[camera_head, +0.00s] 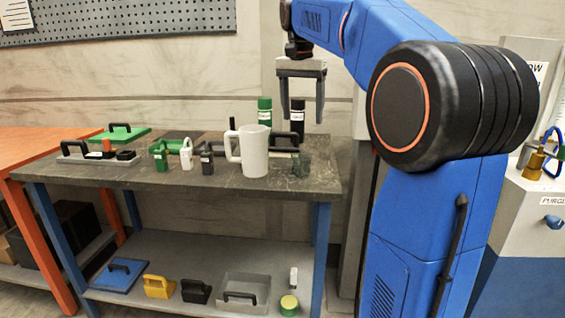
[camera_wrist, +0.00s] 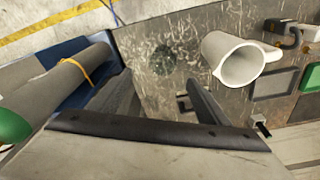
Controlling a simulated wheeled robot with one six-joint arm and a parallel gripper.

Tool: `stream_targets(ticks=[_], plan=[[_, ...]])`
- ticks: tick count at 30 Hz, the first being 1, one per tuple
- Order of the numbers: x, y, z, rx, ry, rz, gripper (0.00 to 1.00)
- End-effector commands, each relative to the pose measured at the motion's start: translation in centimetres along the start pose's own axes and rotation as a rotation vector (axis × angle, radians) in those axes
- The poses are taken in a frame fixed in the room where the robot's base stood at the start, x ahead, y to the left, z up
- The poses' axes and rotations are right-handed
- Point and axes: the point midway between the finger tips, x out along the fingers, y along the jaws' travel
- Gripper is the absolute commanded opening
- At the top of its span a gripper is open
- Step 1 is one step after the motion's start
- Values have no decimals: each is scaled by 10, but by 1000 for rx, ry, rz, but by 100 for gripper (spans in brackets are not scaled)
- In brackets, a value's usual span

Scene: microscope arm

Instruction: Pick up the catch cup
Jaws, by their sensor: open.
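A white jug-like cup with a side handle (camera_head: 252,152) stands upright on the dark bench top. It also shows at the upper right of the wrist view (camera_wrist: 238,62). A small see-through greenish cup (camera_head: 301,164) stands right of it near the bench's right end, and faintly shows in the wrist view (camera_wrist: 161,62). I cannot tell for sure which one is the catch cup. My gripper (camera_head: 302,108) is open and empty, pointing down above the bench's right end, touching neither cup. In the wrist view the see-through cup lies just beyond the fingers (camera_wrist: 158,98).
Green-capped (camera_head: 265,112) and dark (camera_head: 297,117) bottles stand behind the white cup. Small green, white and black containers (camera_head: 186,154) stand left of it. A grey tray (camera_head: 90,156) sits farther left. The lower shelf (camera_head: 150,250) holds several items. The bench front is mostly clear.

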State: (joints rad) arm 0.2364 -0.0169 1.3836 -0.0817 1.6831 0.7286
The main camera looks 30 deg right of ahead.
Motion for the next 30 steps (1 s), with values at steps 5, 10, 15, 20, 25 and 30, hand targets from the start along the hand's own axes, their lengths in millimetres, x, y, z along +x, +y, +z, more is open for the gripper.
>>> stream_targets(ticks=[5,10,15,20,25,30], plan=[[10,0,-3,11,-3,4,70],[39,0,-2,10,-4,5,70],[69,0,-2,10,-4,5,70],[97,0,-2,10,-4,5,70],[116,0,-2,9,-2,4,70],[124,-1,-2,9,-2,3,70]])
